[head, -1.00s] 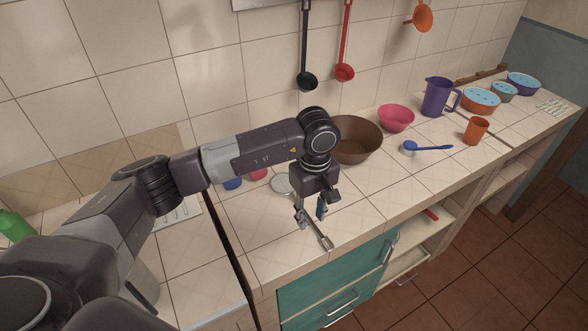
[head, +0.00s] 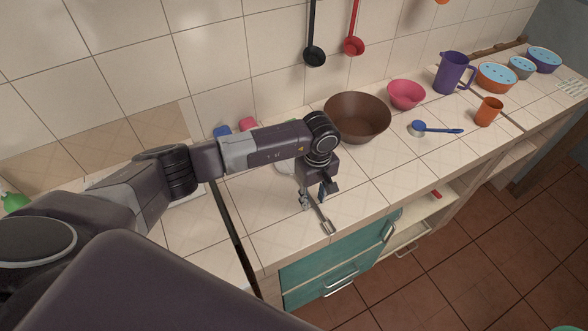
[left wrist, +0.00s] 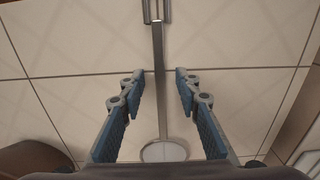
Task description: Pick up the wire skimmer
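The wire skimmer (left wrist: 159,55) lies on the tiled counter. In the left wrist view its long grey handle runs from the top edge down to a round pale head near the bottom, partly hidden by my wrist. In the head view the handle end (head: 327,226) shows near the counter's front edge, and my arm covers much of the rest. My left gripper (head: 314,198) is open above it. In the left wrist view the two blue-padded fingers (left wrist: 158,80) stand on either side of the handle, with gaps on both sides.
A brown bowl (head: 357,118) stands close behind my left gripper. Ladles (head: 314,55) hang on the wall.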

